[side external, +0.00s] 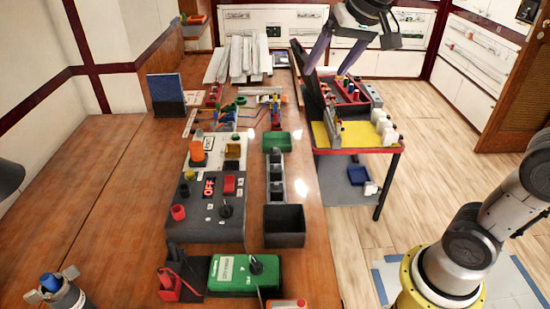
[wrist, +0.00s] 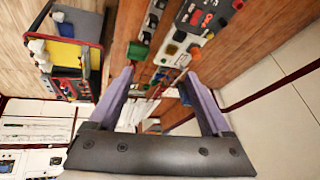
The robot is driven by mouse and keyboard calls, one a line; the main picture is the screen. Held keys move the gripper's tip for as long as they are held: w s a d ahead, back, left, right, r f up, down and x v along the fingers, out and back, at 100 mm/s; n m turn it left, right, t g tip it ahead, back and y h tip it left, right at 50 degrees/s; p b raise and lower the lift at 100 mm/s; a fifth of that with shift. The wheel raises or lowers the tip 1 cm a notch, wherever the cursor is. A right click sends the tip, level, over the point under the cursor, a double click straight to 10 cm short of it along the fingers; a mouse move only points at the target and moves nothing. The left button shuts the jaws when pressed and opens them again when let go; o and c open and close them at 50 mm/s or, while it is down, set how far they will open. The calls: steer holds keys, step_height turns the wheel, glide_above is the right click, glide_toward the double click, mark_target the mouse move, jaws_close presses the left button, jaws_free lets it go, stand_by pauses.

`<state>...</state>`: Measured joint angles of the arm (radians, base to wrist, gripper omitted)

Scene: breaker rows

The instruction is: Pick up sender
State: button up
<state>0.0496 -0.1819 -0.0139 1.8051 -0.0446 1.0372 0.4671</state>
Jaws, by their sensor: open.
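No object is clearly readable as the sender. A green box with a white label and a dark knob (side external: 245,272) lies at the near end of the wooden bench in the side view; its label is too small to read surely. My gripper (side external: 326,72) is high at the back right, above the far end of the cart and far from the green box. Its two purple fingers are apart with nothing between them. In the wrist view my gripper (wrist: 157,76) is also open and empty, with the bench beyond it.
The bench (side external: 110,200) holds a grey panel with an OFF display (side external: 208,188), black bins (side external: 284,225), a green bin (side external: 277,141) and white strips (side external: 237,58). A cart with a yellow top (side external: 350,134) stands right of it. The bench's left side is bare.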

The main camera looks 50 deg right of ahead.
steer(key=w+d+f+m+g, duration=0.1)
steer(key=w+d+f+m, duration=0.15)
steer(key=w, duration=0.85)
steer(key=g, duration=0.4)
glide_above(275, 149)
steer(key=shift+m, duration=0.35)
steer(key=f, duration=3.1)
steer(key=shift+s+a+f, duration=0.15)
steer(key=shift+s, duration=0.15)
steer(key=shift+w+d+f, duration=0.1)
steer(key=shift+w+f, duration=0.05)
steer(key=shift+f, duration=0.75)
steer(key=shift+w+d+f, duration=0.1)
steer(key=shift+w+f, duration=0.05)
steer(key=shift+f, duration=0.8)
steer(key=shift+w+d+f, duration=0.1)
steer(key=shift+w+f, duration=0.05)
steer(key=shift+f, duration=0.75)
jaws_close()
